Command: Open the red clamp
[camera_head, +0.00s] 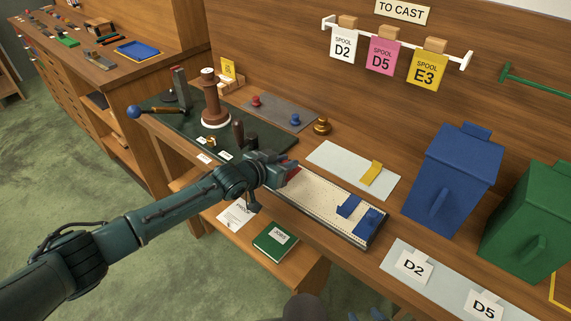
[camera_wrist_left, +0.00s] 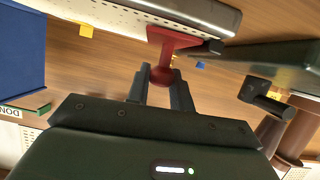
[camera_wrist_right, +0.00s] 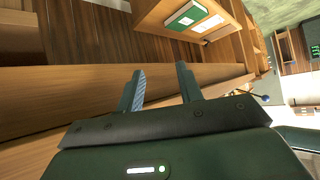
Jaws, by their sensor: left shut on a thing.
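The red clamp (camera_wrist_left: 172,40) sits at the edge of the perforated white tray (camera_wrist_left: 120,14) in the left wrist view, with its round red knob between my left fingers. My left gripper (camera_wrist_left: 161,70) is shut on this knob. In the head view the left gripper (camera_head: 284,174) is at the tray's left end and hides most of the clamp; a bit of red (camera_head: 290,167) shows beside it. The tray (camera_head: 318,193) lies on the bench. My right gripper (camera_wrist_right: 161,75) is open and empty in the right wrist view, near a wooden edge.
Two blue pieces (camera_head: 348,206) stand at the tray's right end. A dark green plate (camera_head: 170,122) with a brown spool post (camera_head: 212,108) is to the left. A blue bin (camera_head: 452,175) and a green bin (camera_head: 530,225) stand at right. A green book (camera_head: 274,244) lies on a lower shelf.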

